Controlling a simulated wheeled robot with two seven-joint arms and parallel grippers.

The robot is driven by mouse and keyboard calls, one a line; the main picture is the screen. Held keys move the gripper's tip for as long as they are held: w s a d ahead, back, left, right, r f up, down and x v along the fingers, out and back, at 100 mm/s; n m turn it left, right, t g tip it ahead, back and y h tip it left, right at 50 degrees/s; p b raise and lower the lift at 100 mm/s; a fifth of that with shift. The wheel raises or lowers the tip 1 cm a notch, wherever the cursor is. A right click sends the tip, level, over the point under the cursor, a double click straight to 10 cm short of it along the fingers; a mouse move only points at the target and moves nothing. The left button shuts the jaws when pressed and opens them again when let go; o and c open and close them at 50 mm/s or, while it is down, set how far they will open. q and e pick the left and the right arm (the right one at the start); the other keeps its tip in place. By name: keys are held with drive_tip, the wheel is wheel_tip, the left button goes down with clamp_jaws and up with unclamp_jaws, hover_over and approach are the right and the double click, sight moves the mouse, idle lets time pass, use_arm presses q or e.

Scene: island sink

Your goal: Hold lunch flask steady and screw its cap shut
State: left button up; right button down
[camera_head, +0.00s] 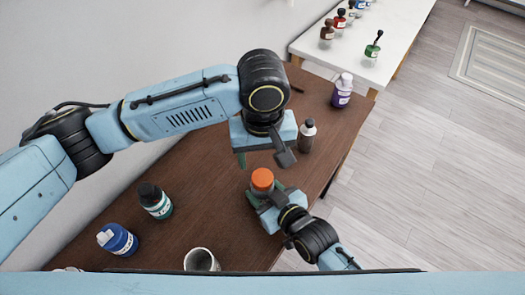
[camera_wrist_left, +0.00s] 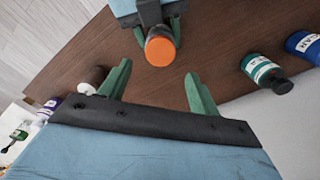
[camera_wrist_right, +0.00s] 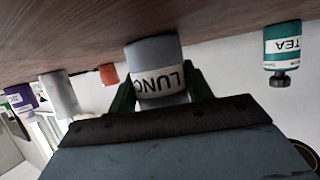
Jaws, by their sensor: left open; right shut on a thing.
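The lunch flask (camera_wrist_right: 157,85) is grey with a pale label and is held between the fingers of my right gripper (camera_head: 264,192). The right wrist view shows its base at the table; its top is hidden there by the gripper. The orange cap (camera_head: 262,178) sits on top of the flask, also seen in the left wrist view (camera_wrist_left: 160,48). How tightly it is seated I cannot tell. My left gripper (camera_head: 262,157) is open and empty, above and beyond the cap. In the left wrist view its fingers point toward the cap, apart from it.
A purple bottle (camera_head: 342,91) stands at the far end. A teal bottle (camera_head: 156,201), a blue bottle (camera_head: 117,240) and a cup (camera_head: 201,260) stand nearer. An orange object (camera_wrist_right: 108,74) shows beyond the flask.

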sight(263, 177)
use_arm(q)
wheel_tip(263, 177, down, 7)
drive_tip(key=shift+f, duration=0.15)
idle(0.4)
